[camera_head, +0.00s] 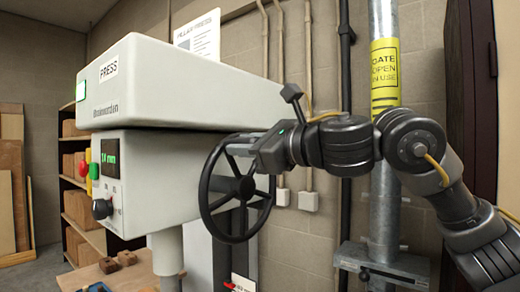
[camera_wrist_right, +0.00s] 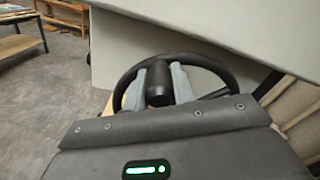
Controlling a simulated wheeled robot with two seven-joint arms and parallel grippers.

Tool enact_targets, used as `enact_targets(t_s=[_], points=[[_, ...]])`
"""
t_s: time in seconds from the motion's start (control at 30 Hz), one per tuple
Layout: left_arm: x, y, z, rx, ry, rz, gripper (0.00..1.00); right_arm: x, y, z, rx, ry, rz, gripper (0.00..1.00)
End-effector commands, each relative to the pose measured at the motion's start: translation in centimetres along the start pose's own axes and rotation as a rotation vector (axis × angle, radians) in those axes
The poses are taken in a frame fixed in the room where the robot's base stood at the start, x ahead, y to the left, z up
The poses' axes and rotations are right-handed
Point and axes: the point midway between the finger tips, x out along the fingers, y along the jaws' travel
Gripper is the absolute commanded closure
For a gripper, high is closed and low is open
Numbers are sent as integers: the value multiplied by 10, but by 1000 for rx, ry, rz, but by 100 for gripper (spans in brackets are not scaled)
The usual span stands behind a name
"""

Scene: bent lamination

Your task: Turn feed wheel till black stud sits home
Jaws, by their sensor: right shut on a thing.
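The feed wheel (camera_head: 243,187) is a black spoked handwheel on the side of the pale press (camera_head: 180,80). My right gripper (camera_head: 232,147) reaches it from the right and is shut on its upper part. In the right wrist view, the wheel's rim (camera_wrist_right: 180,59) curves behind the two grey fingers of the gripper (camera_wrist_right: 160,72), with a black rounded part between them. I cannot tell whether this part is the hub or a handle. I cannot make out the black stud. My left gripper is not in view.
The press has a green display (camera_head: 110,158) reading about 1.4 mm and a black knob (camera_head: 102,208). A wooden bench (camera_head: 135,275) with small brown blocks is below. A metal post (camera_head: 385,170) and wall pipes stand behind my right arm.

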Motion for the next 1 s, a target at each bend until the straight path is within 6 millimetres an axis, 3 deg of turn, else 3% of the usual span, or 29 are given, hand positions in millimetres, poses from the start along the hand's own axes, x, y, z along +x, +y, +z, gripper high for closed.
enact_targets(t_s=[0.2, 0.53, 1.0], points=[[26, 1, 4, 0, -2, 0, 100, 0, 28, -10, -203, 3, 3, 100], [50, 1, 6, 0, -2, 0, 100, 0, 52, -21, -439, 6, 4, 100], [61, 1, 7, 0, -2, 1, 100, 2, 63, -27, -440, 6, 6, 100]])
